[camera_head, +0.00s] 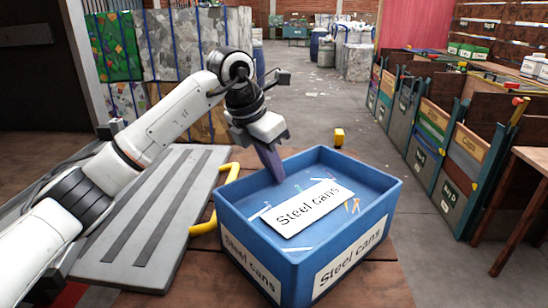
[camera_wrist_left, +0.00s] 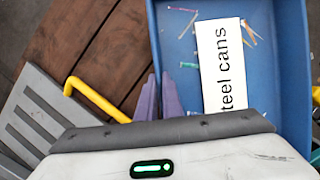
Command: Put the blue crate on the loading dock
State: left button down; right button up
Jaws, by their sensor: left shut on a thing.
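The blue crate (camera_head: 340,238) stands upright on a brown wooden tabletop, with "Steel cans" labels on its outer sides. A white "Steel cans" plate (camera_head: 308,207) and several small thin bits lie inside it. My left gripper (camera_head: 274,172) reaches down over the crate's far left wall and is shut on that wall. In the left wrist view, its purple fingers (camera_wrist_left: 159,97) sit either side of the edge of the crate (camera_wrist_left: 280,70). A grey platform with dark strips (camera_head: 150,205) lies left of the crate; I cannot tell whether it is the loading dock.
A yellow bar (camera_head: 228,180) curves between platform and crate. A small yellow block (camera_head: 339,137) is on the floor behind. Labelled bins (camera_head: 430,125) line the right, beside a wooden table (camera_head: 535,160). Pressed bales (camera_head: 170,45) stand at back left. The middle aisle is mostly clear.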

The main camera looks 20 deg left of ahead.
pick_arm(q)
jog(key=shift+d+r, duration=0.1)
jog(key=shift+r, duration=0.1)
jog(key=c, duration=2.3)
grip_release()
jog(key=shift+f, duration=0.25)
jog(key=o, duration=0.4)
jog(key=v, duration=1.2)
jog(key=shift+s+r+b, duration=0.1)
jog(key=shift+r+b, duration=0.1)
jog(key=shift+b, duration=0.1)
